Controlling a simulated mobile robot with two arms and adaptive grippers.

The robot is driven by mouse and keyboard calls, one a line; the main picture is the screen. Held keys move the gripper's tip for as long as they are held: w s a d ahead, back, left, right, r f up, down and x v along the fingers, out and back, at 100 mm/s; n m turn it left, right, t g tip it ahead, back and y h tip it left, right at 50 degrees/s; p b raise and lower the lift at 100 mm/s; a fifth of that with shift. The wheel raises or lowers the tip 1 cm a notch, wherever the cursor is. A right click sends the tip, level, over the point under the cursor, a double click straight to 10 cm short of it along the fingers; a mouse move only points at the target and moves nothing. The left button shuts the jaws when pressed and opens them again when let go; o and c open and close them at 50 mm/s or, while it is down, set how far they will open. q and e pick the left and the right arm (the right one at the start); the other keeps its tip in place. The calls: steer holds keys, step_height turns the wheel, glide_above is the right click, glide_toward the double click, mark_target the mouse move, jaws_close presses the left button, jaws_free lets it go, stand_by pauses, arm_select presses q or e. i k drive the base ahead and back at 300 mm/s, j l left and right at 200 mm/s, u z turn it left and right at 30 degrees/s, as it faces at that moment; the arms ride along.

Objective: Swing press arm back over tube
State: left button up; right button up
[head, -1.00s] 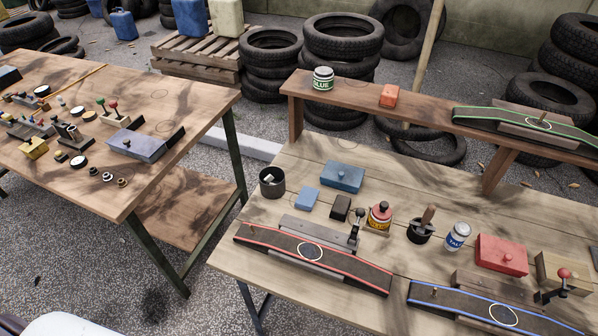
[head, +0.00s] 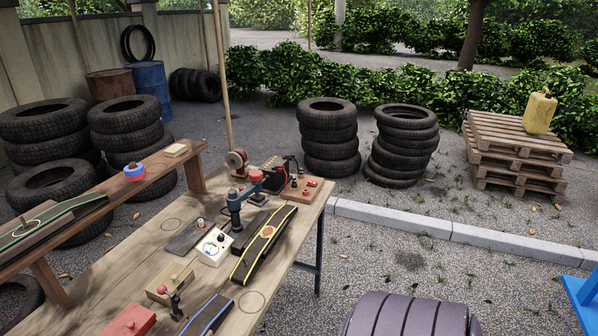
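A dark tube strip with yellow edges (head: 265,243) lies on the right part of the workbench, with a small orange patch on its top. Behind its left edge stands a blue-grey press post (head: 235,209). Its press arm (head: 247,190) reaches from the post top toward the back right, with a red part near its end. The arm's tip appears off the orange patch, toward the far end of the strip. Neither of my grippers shows in the head view.
A white gauge box (head: 214,247) stands left of the strip. A board with red knobs (head: 300,186) and a red grinder-like tool (head: 237,161) sit behind. A blue-edged strip (head: 208,316) lies in front. A dark ribbed rounded shape (head: 410,316) stands at the bottom. Open gravel lies right.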

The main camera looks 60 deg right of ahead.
mark_target(255, 187)
steer(key=k+l+z, duration=0.15)
steer(key=l+z, duration=0.25)
steer(key=l, duration=0.35)
steer(key=l+z, duration=0.35)
steer(key=l, duration=0.45)
steer(key=k+l, duration=0.1)
steer(key=l, duration=0.95)
